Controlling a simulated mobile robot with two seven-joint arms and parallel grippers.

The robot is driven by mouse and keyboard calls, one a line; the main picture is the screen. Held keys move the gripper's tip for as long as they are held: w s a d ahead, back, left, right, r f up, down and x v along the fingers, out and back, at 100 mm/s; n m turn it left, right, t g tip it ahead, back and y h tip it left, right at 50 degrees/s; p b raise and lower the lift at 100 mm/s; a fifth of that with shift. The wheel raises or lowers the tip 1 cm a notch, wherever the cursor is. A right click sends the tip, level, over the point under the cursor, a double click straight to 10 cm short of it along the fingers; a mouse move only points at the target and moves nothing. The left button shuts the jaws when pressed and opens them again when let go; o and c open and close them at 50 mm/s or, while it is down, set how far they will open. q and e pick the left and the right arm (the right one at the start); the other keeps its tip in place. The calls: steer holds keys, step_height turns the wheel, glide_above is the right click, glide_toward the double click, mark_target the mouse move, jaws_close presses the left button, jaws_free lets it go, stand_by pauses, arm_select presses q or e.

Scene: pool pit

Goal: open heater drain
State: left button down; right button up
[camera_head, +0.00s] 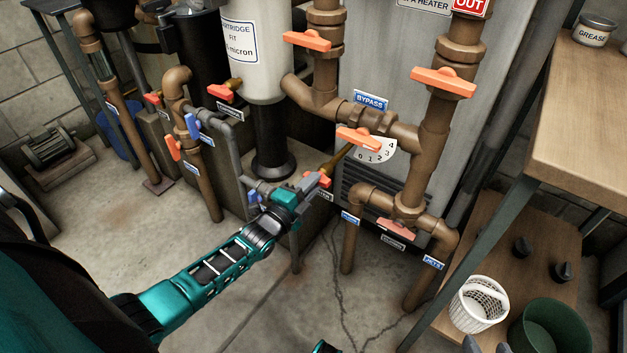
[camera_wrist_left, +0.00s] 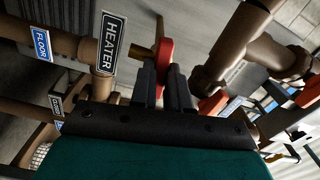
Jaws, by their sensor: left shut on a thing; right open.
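The heater drain valve has a small red-orange lever (camera_head: 325,180) on a brass stem low beside the heater cabinet. My left gripper (camera_head: 312,187) reaches it from the left and is shut on the lever. In the left wrist view, the red lever (camera_wrist_left: 165,62) stands between the two dark fingers of my left gripper (camera_wrist_left: 165,85). A black HEATER tag (camera_wrist_left: 110,43) hangs left of the fingers. The fingers partly hide the lever. At the bottom edge of the head view, two grey fingertips of my right gripper (camera_head: 487,346) stand apart, with nothing visible between them.
Brown pipes with orange handles surround the spot: a bypass handle (camera_head: 358,139) above, another handle (camera_head: 396,229) at right. The grey heater cabinet (camera_head: 385,70) stands behind. A wooden shelf (camera_head: 515,285) with a white basket (camera_head: 478,305) is at right. Floor in front is clear.

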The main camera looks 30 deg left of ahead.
arm_select(q)
steer(key=n, duration=1.6)
steer(key=shift+n, duration=0.4)
steer(key=c, duration=1)
jaws_free()
steer(key=s+p, duration=0.3)
steer(key=s, duration=0.4)
steer(key=shift+a, duration=0.3)
